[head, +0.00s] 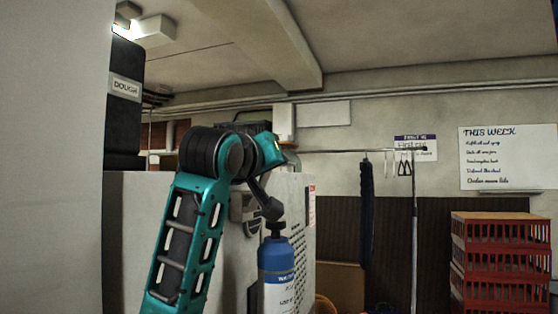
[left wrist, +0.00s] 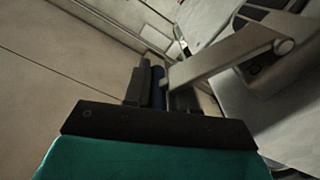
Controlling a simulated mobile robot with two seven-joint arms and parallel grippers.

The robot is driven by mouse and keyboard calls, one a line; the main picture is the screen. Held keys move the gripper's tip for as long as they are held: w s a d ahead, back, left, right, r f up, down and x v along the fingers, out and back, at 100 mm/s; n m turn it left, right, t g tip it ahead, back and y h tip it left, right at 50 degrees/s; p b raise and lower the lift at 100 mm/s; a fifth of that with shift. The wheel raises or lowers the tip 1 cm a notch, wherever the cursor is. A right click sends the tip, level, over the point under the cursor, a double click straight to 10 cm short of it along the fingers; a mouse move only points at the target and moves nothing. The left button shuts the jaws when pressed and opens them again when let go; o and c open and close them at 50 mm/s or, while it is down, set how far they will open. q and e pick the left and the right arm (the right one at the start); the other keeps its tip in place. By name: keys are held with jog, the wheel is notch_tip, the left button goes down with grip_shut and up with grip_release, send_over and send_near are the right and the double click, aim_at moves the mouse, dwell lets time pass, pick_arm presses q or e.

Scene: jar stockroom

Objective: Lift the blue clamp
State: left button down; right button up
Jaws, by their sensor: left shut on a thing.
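The blue clamp (left wrist: 158,87) shows in the left wrist view only as a small dark-blue part between the fingers. A pale grey lever (left wrist: 225,65) runs from there up to the right to a pivot by a dark bracket on a pale panel. My left gripper (left wrist: 160,90) is shut on the blue part, and its fingers cover much of it. In the head view my teal and black left arm stands in front of the panel, and I cannot make out the fingertips or the blue part there. My right gripper is not in view.
A blue bottle (head: 276,256) with a black top is close below my left arm, by the perforated panel (head: 299,222). Red crates (head: 500,262) are stacked at the right. A rail (head: 340,151) with hanging things is behind. A pale surface (head: 52,160) fills the left side.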

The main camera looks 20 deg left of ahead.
pick_arm(q)
jog(key=shift+a+r+n+p, duration=0.15)
jog(key=shift+a+n+p, duration=0.05)
jog(key=shift+a+n, duration=0.25)
jog(key=shift+a+r+n+p, duration=0.2)
jog(key=shift+a+n, duration=0.1)
jog(key=shift+n, duration=0.25)
jog(key=c, duration=1)
grip_release()
jog(key=shift+f, duration=0.1)
jog(key=s, duration=0.6)
jog(key=s+b, duration=0.1)
jog(key=s, duration=0.6)
jog(key=shift+a, duration=0.2)
